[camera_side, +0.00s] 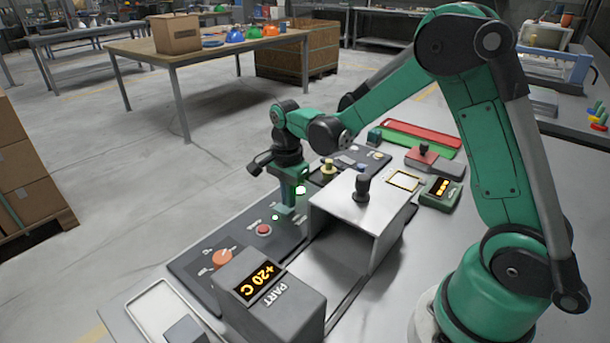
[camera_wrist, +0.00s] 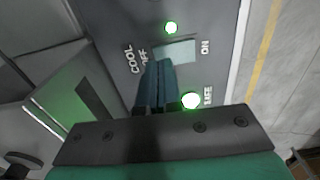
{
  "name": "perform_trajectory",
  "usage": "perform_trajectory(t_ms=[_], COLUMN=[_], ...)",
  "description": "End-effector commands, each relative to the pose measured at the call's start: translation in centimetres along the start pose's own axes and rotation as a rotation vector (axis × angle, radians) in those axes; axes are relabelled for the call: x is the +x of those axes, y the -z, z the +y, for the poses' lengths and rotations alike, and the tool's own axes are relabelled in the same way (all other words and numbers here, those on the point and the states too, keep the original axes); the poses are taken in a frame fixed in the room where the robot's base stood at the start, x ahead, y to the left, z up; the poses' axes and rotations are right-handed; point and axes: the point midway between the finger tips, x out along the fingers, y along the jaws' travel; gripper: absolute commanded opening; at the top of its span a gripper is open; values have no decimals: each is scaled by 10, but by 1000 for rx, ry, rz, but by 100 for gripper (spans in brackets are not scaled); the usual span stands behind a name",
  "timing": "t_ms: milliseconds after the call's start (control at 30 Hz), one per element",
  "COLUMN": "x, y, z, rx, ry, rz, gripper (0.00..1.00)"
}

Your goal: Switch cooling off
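The cooling switch (camera_wrist: 177,52) is a pale rocker on the dark panel in the wrist view, between the labels COOL OFF on its left and ON on its right. Which side is pressed is unclear. A green lamp (camera_wrist: 171,28) glows just above it. My gripper (camera_wrist: 159,66) has its teal fingers together, with no object visible between them. The fingertips are at the switch's lower left, towards OFF; contact cannot be made out. In the side view my gripper (camera_side: 287,210) points down over the panel and hides the switch.
A metal hood (camera_side: 350,205) with a black knob stands close right of my gripper. A red button (camera_side: 263,229) and an orange knob (camera_side: 222,258) sit on the panel nearer the camera. A grey display box (camera_side: 275,305) reads +20 C, PART. Another green lamp (camera_wrist: 190,100) glows beside the fingers.

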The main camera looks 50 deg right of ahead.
Motion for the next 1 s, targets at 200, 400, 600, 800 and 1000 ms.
perform_trajectory(t_ms=[200, 400, 600, 800, 1000], x=[4, 6, 9, 13, 15], y=[0, 0, 0, 0, 0], z=[0, 0, 0, 0, 0], rx=[0, 0, 0, 0, 0], ry=[0, 0, 0, 0, 0], rz=[0, 0, 0, 0, 0], gripper=[0, 0, 0, 0, 0])
